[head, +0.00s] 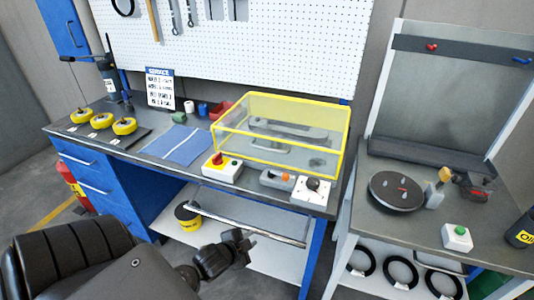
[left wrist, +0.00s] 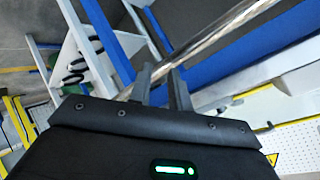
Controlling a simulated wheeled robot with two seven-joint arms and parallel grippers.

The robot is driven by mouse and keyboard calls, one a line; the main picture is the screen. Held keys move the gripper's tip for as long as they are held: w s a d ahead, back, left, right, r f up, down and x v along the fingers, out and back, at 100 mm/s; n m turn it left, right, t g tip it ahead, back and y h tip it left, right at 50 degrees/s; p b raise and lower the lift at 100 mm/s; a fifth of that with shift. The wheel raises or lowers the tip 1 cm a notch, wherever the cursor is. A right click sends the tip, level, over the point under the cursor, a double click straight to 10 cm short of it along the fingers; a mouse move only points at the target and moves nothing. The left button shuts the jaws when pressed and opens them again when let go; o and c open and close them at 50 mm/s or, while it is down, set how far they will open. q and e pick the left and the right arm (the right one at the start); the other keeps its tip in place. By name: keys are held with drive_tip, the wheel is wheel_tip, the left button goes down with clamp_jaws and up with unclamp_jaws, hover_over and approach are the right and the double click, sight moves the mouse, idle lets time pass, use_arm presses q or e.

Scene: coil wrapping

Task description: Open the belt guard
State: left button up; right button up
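The belt guard (head: 335,130) is a clear box with a yellow frame on the right part of the workbench in the head view. It sits down over a grey belt mechanism (head: 290,130) that shows through its panels. My left gripper (head: 246,239) is low in front of the bench, below and apart from the guard. My right gripper is not in view.
The rail (head: 245,222) runs along the bench front. A red-knobbed switch box (head: 222,167), a small lever box (head: 277,180) and a black-knob box (head: 312,189) stand before the guard. A blue cloth (head: 180,144) and yellow rollers (head: 124,126) lie left. A second table (head: 410,230) stands right.

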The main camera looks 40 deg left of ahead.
use_arm(q)
drive_tip(key=w+a+r+m+t, duration=0.3)
drive_tip(key=r, duration=0.3)
drive_tip(key=w+a+r+m+t, duration=0.2)
drive_tip(key=w+a+r+m, duration=0.15)
drive_tip(key=r, duration=0.25)
drive_tip(key=m+t+h, duration=0.3)
drive_tip(key=m+t, duration=0.1)
drive_tip(key=m, duration=0.1)
approach(267, 148)
drive_tip(key=p+x, duration=0.3)
drive_tip(key=x, duration=0.6)
drive_tip(key=shift+f, duration=0.15)
drive_tip(key=shift+w, duration=0.6)
clamp_jaws()
